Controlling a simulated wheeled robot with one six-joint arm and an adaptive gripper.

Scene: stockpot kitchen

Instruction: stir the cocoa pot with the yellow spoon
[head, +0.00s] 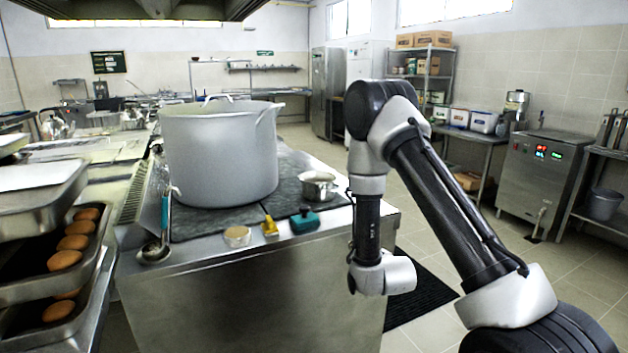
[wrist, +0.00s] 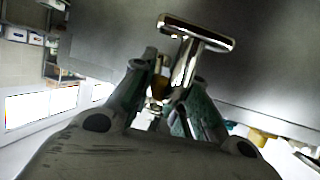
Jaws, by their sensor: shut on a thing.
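A small metal pot (head: 319,187) stands on the dark mat at the counter's right end. A very large pot (head: 218,155) stands to its left. I cannot see into either, so I cannot tell which holds cocoa. A small yellow object (head: 269,227) lies at the counter's front edge; I cannot tell if it is part of a spoon. My gripper (wrist: 170,85) is shut on a shiny metal T-shaped piece (wrist: 197,32), whose stem runs between the fingers. A small dull yellow patch shows beside the stem. In the head view my wrist is in front of the counter's right end; the fingers are hidden.
A teal block (head: 305,221) and a round pale-topped container (head: 237,237) sit by the yellow object. A ladle with a teal handle (head: 165,213) is left of them. Trays of brown rolls (head: 64,260) stand at far left. Open floor lies to the right.

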